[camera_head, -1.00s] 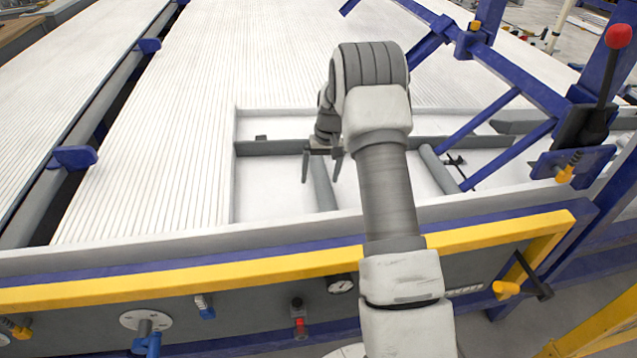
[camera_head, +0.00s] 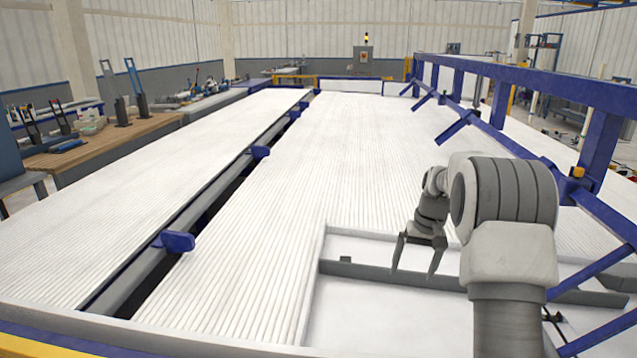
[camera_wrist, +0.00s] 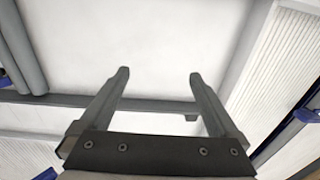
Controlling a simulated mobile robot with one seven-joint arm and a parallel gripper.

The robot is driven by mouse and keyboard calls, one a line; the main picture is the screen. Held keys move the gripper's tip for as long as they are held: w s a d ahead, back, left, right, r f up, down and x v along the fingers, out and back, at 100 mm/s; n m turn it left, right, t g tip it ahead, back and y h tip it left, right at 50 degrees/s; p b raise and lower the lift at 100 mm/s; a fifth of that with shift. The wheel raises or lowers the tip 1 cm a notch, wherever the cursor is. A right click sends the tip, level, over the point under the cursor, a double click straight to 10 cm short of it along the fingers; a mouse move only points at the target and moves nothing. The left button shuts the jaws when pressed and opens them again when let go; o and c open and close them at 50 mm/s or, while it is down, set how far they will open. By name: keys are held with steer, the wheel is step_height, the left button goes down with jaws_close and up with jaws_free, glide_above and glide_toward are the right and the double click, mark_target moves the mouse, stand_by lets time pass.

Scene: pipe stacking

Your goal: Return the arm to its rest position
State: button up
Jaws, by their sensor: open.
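My gripper (camera_head: 417,258) hangs fingers-down over the shallow tray (camera_head: 322,290) at the front right of the pipe table in the head view. Its two fingers are apart with nothing between them. In the wrist view my gripper (camera_wrist: 157,78) also shows open and empty above the white tray floor (camera_wrist: 140,35). Grey pipes (camera_wrist: 22,50) lie at the left of the wrist view. My arm hides part of the tray in the head view.
Rows of white pipes (camera_head: 330,150) fill the table behind and left of the tray. A blue rail frame (camera_head: 530,85) runs along the right. A wooden workbench (camera_head: 105,140) stands at the far left. Air above the pipes is clear.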

steer(key=s+a+r+n+t+h+p, duration=0.15)
steer(key=s+a+r, duration=0.25)
steer(key=s+r, duration=0.45)
steer(key=s+a+r+m+t+y+p, duration=0.1)
steer(key=s+a+r+p, duration=0.3)
steer(key=r, duration=0.7)
steer(key=s+a+r+n+t+p, duration=0.1)
steer(key=s+a+r+p, duration=0.1)
steer(key=s, duration=0.8)
steer(key=s+a+r+t+p, duration=0.1)
steer(key=s+a+r+p, duration=0.1)
steer(key=s, duration=0.9)
steer(key=shift+a+r+n+h, duration=0.35)
steer(key=shift+a+r+h, duration=0.1)
steer(key=shift+a+r, duration=0.35)
steer(key=shift+s+t, duration=0.1)
steer(key=shift+t, duration=0.15)
